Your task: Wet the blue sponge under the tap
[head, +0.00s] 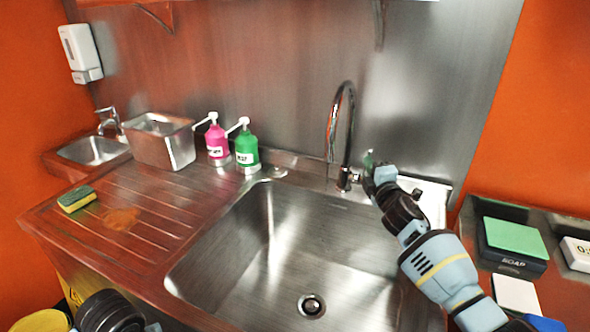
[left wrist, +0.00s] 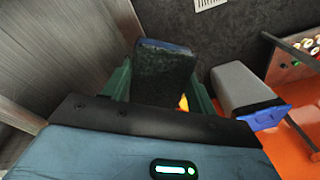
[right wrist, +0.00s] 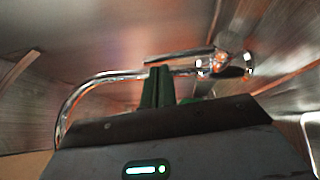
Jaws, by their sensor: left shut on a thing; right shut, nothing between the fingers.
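A curved chrome tap (head: 350,110) stands behind the large steel sink (head: 255,265). My right gripper (head: 370,160) is shut and empty just right of the tap. In the right wrist view its closed fingers (right wrist: 158,88) are in front of the tap (right wrist: 100,78); I cannot tell whether they touch it. My left gripper (left wrist: 160,90) is shut on a dark slab with a bluish edge, which looks like the blue sponge (left wrist: 162,68). In the head view only part of my left arm shows at the bottom left, and the held sponge is out of view. I cannot make out running water.
A yellow-green sponge (head: 77,198) lies on the left drainboard (head: 160,215). Pink (head: 217,145) and green (head: 246,150) pump bottles and a steel container (head: 165,145) stand behind it.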

